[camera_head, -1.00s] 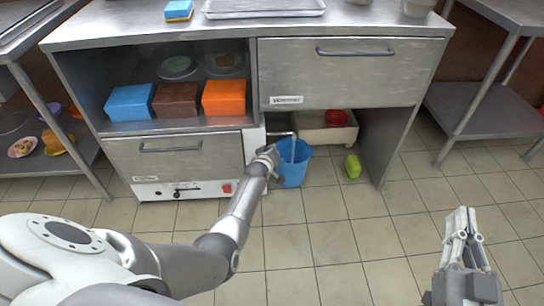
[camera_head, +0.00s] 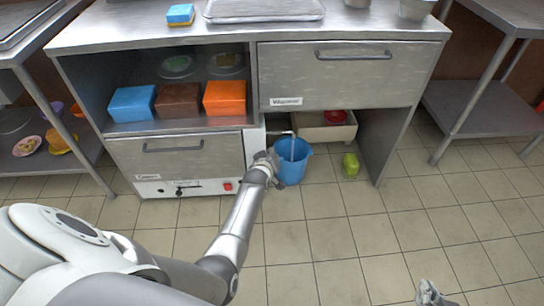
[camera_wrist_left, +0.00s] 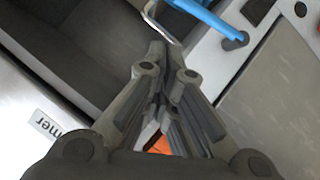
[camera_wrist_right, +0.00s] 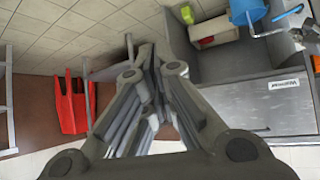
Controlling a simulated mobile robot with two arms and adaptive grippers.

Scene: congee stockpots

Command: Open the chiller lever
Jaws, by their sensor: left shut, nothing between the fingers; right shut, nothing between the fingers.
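A blue bar-shaped lever (camera_wrist_left: 208,19) with a dark round pivot sits on a white panel in the left wrist view, beside a bent metal pipe. It also shows in the right wrist view (camera_wrist_right: 277,25), close to my left gripper. In the head view my left gripper (camera_head: 268,160) is in front of the white panel beside the blue bucket (camera_head: 291,166), and the lever is not clearly visible. In the left wrist view my left gripper (camera_wrist_left: 160,60) is shut and empty, with the lever apart from its tips. My right gripper (camera_head: 429,290) is shut and empty at the bottom edge, low over the floor.
A steel counter has a wide drawer (camera_head: 352,76) above the bucket and a lower drawer (camera_head: 178,157) at left. A green object (camera_head: 351,166) lies on the floor near the bucket. A steel side table (camera_head: 470,108) stands at right. The tiled floor in front is clear.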

